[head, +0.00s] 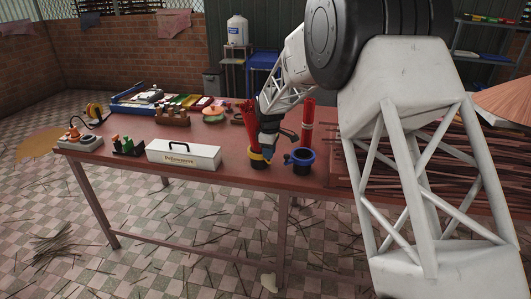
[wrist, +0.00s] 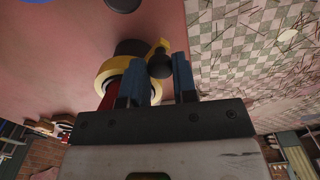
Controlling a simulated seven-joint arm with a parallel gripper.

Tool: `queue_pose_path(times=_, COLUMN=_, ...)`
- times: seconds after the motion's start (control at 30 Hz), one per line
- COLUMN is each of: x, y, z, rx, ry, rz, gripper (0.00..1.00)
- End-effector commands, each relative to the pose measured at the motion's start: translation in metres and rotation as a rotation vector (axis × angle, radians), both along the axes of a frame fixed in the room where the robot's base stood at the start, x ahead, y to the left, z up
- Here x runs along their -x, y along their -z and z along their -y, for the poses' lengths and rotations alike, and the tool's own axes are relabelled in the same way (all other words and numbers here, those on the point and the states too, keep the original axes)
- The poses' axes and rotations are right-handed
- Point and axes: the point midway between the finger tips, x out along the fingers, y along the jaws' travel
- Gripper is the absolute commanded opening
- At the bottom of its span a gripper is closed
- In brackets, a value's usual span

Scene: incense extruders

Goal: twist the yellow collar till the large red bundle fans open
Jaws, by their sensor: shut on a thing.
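The yellow collar (head: 256,155) sits around a dark holder near the table's front edge. It also shows in the wrist view (wrist: 104,72), with a yellow arm ending in a black knob (wrist: 159,66). The large red bundle (head: 250,116) stands up from the collar, its top sticks slightly uneven; in the wrist view only a bit of red (wrist: 108,100) shows beside my finger. My gripper (head: 267,147) is at the collar's right side. In the wrist view its blue fingers (wrist: 157,78) are either side of the knob, shut on it; the exact contact is partly hidden.
A white box (head: 184,154) lies left on the table (head: 230,178). Dark sticks (head: 450,165) cover the right. Various objects fill the back left.

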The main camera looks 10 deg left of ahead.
Motion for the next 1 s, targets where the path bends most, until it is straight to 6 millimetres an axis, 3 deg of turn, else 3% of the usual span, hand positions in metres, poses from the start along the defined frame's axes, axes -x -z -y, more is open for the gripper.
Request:
queue_pose_path(times=0.6, x=-0.0041, y=-0.0010, z=0.0032, rx=-0.001, ry=-0.056, rz=0.002, gripper=0.00)
queue_pose_path(times=0.63, x=-0.0042, y=-0.0011, z=0.0031, rx=-0.001, ry=-0.056, rz=0.002, gripper=0.31)
queue_pose_path(times=0.77, x=-0.0039, y=-0.0008, z=0.0032, rx=-0.001, ry=-0.056, rz=0.002, gripper=0.51)
queue_pose_path(times=1.0, x=-0.0035, y=-0.0004, z=0.0032, rx=-0.001, ry=-0.056, rz=0.001, gripper=0.52)
